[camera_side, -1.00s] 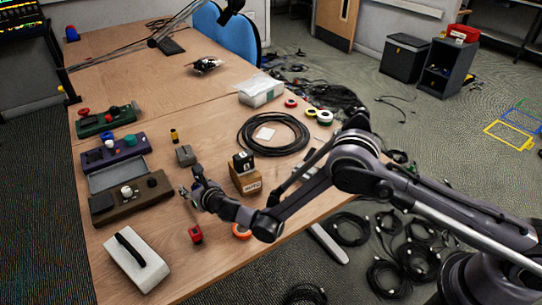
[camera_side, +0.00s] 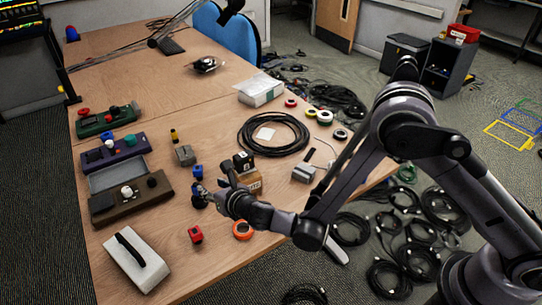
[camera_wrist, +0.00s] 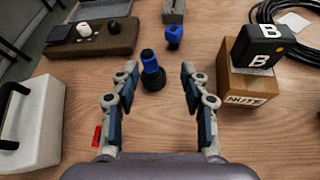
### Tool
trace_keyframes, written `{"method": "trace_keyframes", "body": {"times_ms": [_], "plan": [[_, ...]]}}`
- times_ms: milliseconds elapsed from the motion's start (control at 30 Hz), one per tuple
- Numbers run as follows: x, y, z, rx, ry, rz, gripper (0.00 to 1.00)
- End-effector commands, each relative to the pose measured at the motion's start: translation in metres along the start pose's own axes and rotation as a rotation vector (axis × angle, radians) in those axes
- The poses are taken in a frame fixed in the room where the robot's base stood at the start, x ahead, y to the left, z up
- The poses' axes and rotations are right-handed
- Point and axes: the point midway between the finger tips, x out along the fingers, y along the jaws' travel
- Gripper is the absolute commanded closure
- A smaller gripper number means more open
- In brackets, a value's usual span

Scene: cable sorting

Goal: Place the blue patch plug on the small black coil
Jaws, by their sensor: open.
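A blue plug (camera_wrist: 150,62) with a dark band stands upright on the small black coil (camera_wrist: 153,82) in the wrist view. They also show in the side view as a blue plug (camera_side: 196,189) over a dark ring (camera_side: 199,203), partly crowded by my gripper. My gripper (camera_wrist: 157,84) is open, with its fingers apart on either side and nothing between the tips. The plug and coil lie just beyond the tips, nearer the left finger. A second blue piece (camera_wrist: 174,36) stands farther off on the table; it also shows in the side view (camera_side: 198,171).
A cardboard box marked NUTS (camera_wrist: 246,86) with a black box (camera_wrist: 262,46) on top stands right of my gripper. A brown case (camera_wrist: 92,38) and a white case (camera_wrist: 30,125) are to the left. A red block (camera_side: 196,235) and orange ring (camera_side: 243,230) lie nearby.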

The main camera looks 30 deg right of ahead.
Motion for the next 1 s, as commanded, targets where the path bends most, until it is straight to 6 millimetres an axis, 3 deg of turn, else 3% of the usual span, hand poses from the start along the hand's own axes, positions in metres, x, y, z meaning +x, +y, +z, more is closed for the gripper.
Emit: {"method": "trace_keyframes", "body": {"times_ms": [200, 500, 733, 1000], "plan": [[-0.026, -0.053, 0.059, 0.433, 0.058, -0.099, 0.54], [-0.09, -0.127, 0.112, 1.074, 0.093, -0.255, 0.54], [-0.153, -0.176, 0.127, 1.562, 0.077, -0.384, 0.54], [-0.232, -0.22, 0.117, 2.133, 0.012, -0.544, 0.54]]}}
